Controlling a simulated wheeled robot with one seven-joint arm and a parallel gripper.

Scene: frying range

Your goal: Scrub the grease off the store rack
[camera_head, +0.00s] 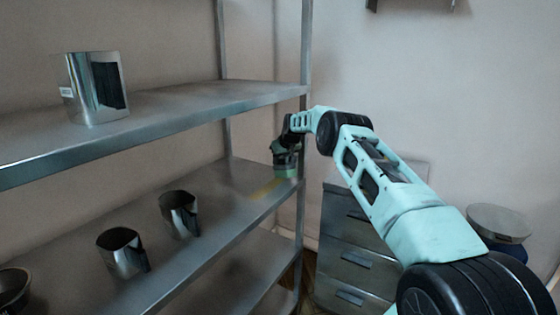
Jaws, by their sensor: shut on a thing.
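The store rack (205,250) is a metal shelving unit on the left, with several shelves and thin posts. A yellowish grease smear (265,190) lies on its middle shelf near the right end. My arm reaches in from the right to the rack's right end. My gripper (285,150) is shut on a green scrubber (285,170), which is down at the shelf surface just right of the smear. The fingertips are small and dark, and whether the scrubber presses on the shelf is hard to tell.
Two shiny metal cups, one at the front (122,252) and one behind (179,214), stand on the middle shelf. A larger steel pot (96,88) stands on the upper shelf. A metal drawer unit (352,250) stands right of the rack. The rack's right post (303,130) is close to my gripper.

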